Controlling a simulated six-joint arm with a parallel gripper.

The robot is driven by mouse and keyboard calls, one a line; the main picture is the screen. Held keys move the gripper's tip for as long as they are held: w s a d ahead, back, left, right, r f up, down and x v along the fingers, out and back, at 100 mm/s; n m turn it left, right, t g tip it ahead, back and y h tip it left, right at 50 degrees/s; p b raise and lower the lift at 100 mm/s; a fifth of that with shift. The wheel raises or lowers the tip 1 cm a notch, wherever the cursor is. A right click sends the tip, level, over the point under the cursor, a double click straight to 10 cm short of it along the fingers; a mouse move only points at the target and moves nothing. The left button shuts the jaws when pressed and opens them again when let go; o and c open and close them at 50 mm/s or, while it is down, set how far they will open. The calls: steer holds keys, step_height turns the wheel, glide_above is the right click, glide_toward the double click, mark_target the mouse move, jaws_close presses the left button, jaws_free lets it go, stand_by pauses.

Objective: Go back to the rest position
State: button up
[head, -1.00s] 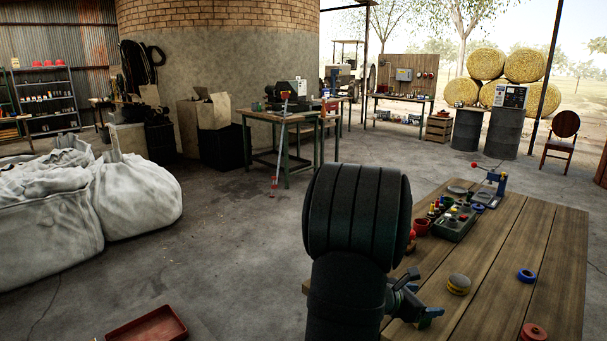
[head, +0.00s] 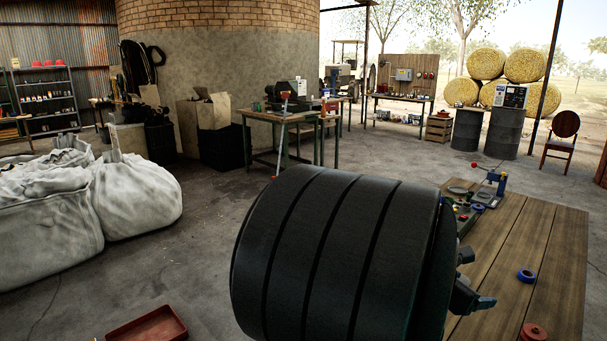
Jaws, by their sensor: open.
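My arm's large black ribbed link (head: 340,260) fills the lower middle of the head view. My gripper (head: 478,300) shows only in part at the link's right side, over the left part of the wooden table (head: 545,240). It is open, and I see nothing in it. The rest of the gripper is hidden behind the link.
A blue ring (head: 526,276) and a red round piece (head: 534,332) lie on the table. A blue press (head: 500,182) stands at its far end beside a partly hidden tray of small parts (head: 464,217). A red tray (head: 147,325) lies on the floor at lower left.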

steer(key=w+a+n+t+y, duration=0.2)
steer(key=w+a, duration=0.7)
steer(key=a, duration=0.2)
steer(key=w+a+n+t+y, duration=0.2)
steer(key=w+a+n+t, duration=0.1)
steer(key=w+a, duration=0.6)
steer(key=shift+a+r+n, duration=0.3)
steer(key=shift+a, duration=0.85)
steer(key=shift+c, duration=0.5)
steer(key=shift+c, duration=0.7)
